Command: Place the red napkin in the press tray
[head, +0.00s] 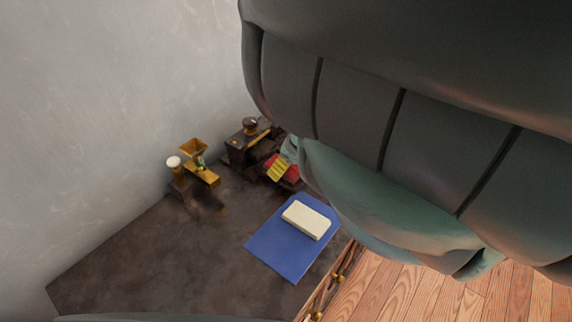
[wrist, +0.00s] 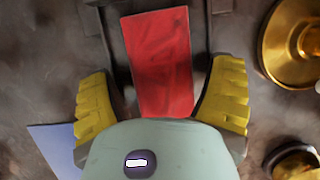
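The red napkin (wrist: 158,60) is a flat red strip between the two yellow fingers of my gripper (wrist: 161,92) in the wrist view. The fingers are spread, with a gap on each side of the napkin. In the head view a red patch of the napkin (head: 291,177) shows beside a yellow finger of my gripper (head: 278,170), in front of the dark press (head: 240,150). Dark bars (wrist: 107,45) flank the napkin's far part; they look like part of the press. My gripper body hides the napkin's near end. I cannot tell whether the napkin lies inside the tray.
A blue mat (head: 280,250) with a cream block (head: 306,220) lies on the dark tabletop (head: 150,255) nearby. Brass items (head: 195,148) and a white-topped piece (head: 174,162) stand left of the press. A wall rises behind. The table's left part is clear.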

